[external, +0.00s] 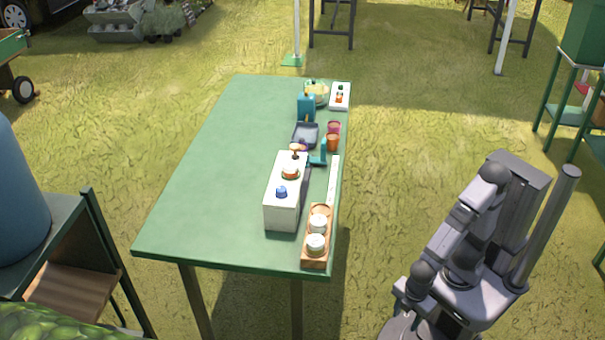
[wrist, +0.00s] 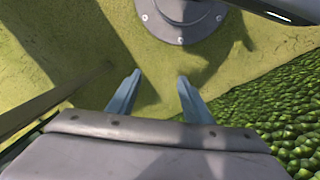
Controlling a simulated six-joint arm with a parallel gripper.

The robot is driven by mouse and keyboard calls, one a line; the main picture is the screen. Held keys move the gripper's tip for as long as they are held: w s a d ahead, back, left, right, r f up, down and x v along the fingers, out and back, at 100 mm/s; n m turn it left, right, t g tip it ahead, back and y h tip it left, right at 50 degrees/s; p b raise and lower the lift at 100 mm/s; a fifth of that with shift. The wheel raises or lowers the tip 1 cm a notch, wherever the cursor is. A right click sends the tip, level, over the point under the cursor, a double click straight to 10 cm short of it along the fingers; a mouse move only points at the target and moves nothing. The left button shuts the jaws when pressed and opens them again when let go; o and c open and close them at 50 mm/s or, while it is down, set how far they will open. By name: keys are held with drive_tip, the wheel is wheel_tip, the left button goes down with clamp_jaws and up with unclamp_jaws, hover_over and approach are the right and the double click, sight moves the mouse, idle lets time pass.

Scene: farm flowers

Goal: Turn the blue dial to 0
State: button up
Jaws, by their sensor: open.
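A small blue dial (external: 281,192) sits on top of a white box (external: 282,212) on the green table (external: 215,160). Its setting is too small to read. An orange-and-white dial (external: 290,172) is behind it on the same box. My gripper shows in the wrist view (wrist: 158,95) with its two fingers apart and nothing between them. It points down at the grass beside my base, away from the table. The blue dial is not in the wrist view.
A wooden tray (external: 317,257) with white round items stands at the table's near right edge. Orange and pink cups (external: 333,143), a dark tray (external: 305,135) and a teal object (external: 306,107) stand farther back. The left half of the table is clear. Green produce (wrist: 285,110) lies right in the wrist view.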

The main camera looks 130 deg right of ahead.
sight(284, 192)
drive_tip(key=w+d+r+n+g+h+p, duration=0.1)
drive_tip(key=w+d+r+n+h+p, duration=0.25)
drive_tip(key=d+r+p, duration=0.45)
drive_tip(key=w+d+r+n+g+h+p, duration=0.2)
drive_tip(key=d+r+n+h+p, duration=0.25)
drive_tip(key=d+r, duration=0.7)
drive_tip(key=w+d+r+n+g+h+p, duration=0.15)
drive_tip(key=d+r+n+h+p, duration=0.3)
drive_tip(key=d+r+p, duration=0.55)
drive_tip(key=w+d+r+n+t+h, duration=0.1)
drive_tip(key=w, duration=0.2)
drive_tip(key=w+d+n+t+h, duration=0.2)
drive_tip(key=w, duration=0.1)
drive_tip(key=w+d+r+n+t+h, duration=0.1)
drive_tip(key=w, duration=0.2)
drive_tip(key=shift+w+d+r+t+h+b, duration=0.2)
drive_tip(key=shift+w+r+t+h+b, duration=0.05)
drive_tip(key=shift+r+t+h+b, duration=0.1)
drive_tip(key=shift+d+p, duration=0.75)
drive_tip(key=shift+d, duration=2.9)
drive_tip(key=shift+n, duration=0.25)
drive_tip(key=c, duration=1.1)
